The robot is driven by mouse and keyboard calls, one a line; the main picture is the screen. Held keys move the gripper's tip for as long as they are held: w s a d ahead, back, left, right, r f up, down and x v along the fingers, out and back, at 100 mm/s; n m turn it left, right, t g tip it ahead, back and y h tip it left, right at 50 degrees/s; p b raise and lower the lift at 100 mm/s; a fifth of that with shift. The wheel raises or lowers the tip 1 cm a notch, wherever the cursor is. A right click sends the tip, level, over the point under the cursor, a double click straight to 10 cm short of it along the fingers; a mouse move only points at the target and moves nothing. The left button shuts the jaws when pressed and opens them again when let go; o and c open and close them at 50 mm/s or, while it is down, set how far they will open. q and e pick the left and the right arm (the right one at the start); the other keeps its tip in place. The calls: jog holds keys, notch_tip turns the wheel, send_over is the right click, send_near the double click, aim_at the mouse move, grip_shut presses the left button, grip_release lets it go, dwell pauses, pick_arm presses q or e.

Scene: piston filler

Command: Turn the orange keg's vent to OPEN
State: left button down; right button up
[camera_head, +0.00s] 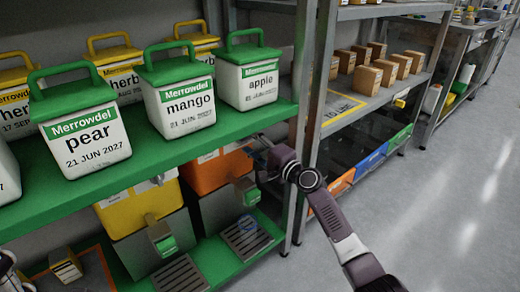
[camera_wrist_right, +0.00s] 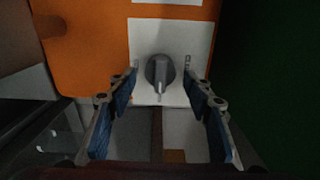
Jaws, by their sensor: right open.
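The orange keg (camera_head: 212,172) sits under the green shelf in the head view, partly covered by the shelf edge and my right arm. In the right wrist view the keg (camera_wrist_right: 85,45) fills the upper part. Its grey vent knob (camera_wrist_right: 160,70) is on a white plate, with its narrow grip pointing down in the picture. Small marks flank the knob, too small to read. My right gripper (camera_head: 256,146) is at the keg's upper right. In the wrist view its open fingers (camera_wrist_right: 163,85) are on either side of the knob, apparently not touching it.
A green shelf (camera_head: 200,135) above holds white tubs labelled pear, mango and apple. A grey upright (camera_head: 304,120) stands close to my right arm. A yellow keg (camera_head: 140,207) is left of the orange one. Dark drip grates (camera_head: 246,238) lie below. Floor at right is clear.

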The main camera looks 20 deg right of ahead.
jog(key=v, duration=1.1)
jog(key=shift+s, duration=0.3)
jog(key=shift+d, duration=0.1)
